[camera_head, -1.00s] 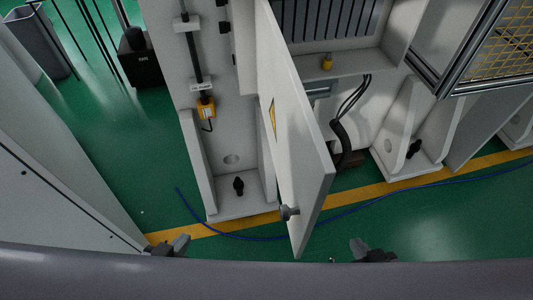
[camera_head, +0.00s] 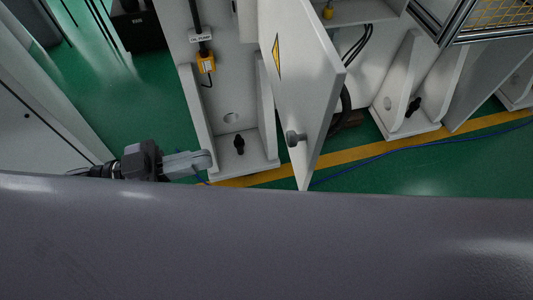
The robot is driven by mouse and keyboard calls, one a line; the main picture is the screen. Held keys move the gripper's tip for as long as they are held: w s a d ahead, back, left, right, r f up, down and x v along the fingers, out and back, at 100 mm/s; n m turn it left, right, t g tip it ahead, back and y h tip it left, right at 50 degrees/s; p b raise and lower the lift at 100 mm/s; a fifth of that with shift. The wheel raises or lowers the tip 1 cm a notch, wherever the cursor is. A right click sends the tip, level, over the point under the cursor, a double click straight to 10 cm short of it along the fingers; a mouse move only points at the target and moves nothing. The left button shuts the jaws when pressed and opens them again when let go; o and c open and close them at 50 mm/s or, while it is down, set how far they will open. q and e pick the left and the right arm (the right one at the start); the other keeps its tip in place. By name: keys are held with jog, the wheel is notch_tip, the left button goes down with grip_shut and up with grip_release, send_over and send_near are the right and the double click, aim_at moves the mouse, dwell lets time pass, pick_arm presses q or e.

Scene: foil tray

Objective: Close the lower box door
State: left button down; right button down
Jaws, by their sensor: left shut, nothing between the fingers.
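My right gripper is not in view. The lower part of the view is covered by a grey surface of my own body.
The cabinet's foot (camera_head: 245,168) stands just right of my left gripper. Another foot bracket (camera_head: 405,95) and a metal-framed yellow mesh (camera_head: 495,18) are at right. A yellow floor line (camera_head: 370,151) and a blue cable (camera_head: 430,146) cross the green floor. A dark box (camera_head: 139,28) stands at the back left.

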pick_arm(q)
jog(key=s+p+x, duration=0.1)
jog(key=p+x, duration=0.1)
jog(key=x, duration=1)
jog(key=shift+r+g, duration=0.3)
jog(key=shift+w+d, duration=0.1)
jog(key=shift+d, duration=0.1)
